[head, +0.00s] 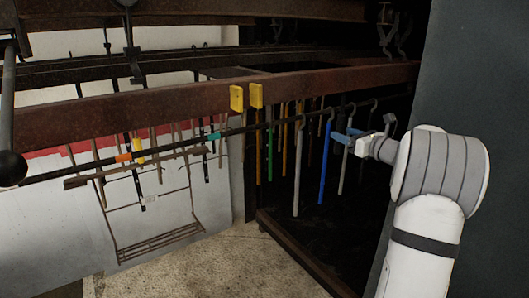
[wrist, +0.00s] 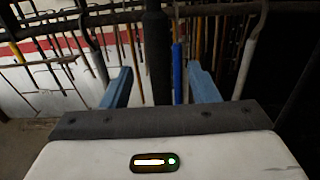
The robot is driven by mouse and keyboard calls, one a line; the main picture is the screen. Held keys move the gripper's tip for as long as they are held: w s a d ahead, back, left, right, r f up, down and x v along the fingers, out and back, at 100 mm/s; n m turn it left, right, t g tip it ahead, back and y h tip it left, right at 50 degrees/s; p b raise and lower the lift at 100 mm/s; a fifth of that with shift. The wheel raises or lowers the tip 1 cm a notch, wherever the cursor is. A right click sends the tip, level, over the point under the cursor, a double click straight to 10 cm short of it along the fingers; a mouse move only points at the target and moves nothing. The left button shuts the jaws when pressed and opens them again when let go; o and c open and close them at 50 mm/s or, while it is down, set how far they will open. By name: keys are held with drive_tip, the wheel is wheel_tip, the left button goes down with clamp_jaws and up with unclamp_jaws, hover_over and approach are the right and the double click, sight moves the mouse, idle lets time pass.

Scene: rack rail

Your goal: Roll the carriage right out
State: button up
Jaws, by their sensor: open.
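A long dark bar (head: 190,148) with orange and teal bands runs from the left to hooks at the right, and several rods hang from it. It appears to belong to the carriage, but I cannot tell the carriage's full outline. My gripper (head: 348,136) is at the bar's right end, close to the hanging blue rod (head: 325,163). In the wrist view my gripper (wrist: 160,75) has its two blue fingers apart, with a dark vertical post (wrist: 157,45) showing between them. Whether either finger touches the post cannot be told.
A rusty beam (head: 160,102) with two yellow blocks (head: 246,96) crosses above the bar. A black ball (head: 12,168) is at the far left. A wire frame (head: 155,243) hangs before the pale wall. A dark panel (head: 475,90) stands at the right. Concrete floor (head: 215,270) shows below.

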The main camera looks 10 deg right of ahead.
drive_tip(key=shift+x, duration=1.4)
drive_tip(key=shift+c, duration=0.2)
clamp_jaws()
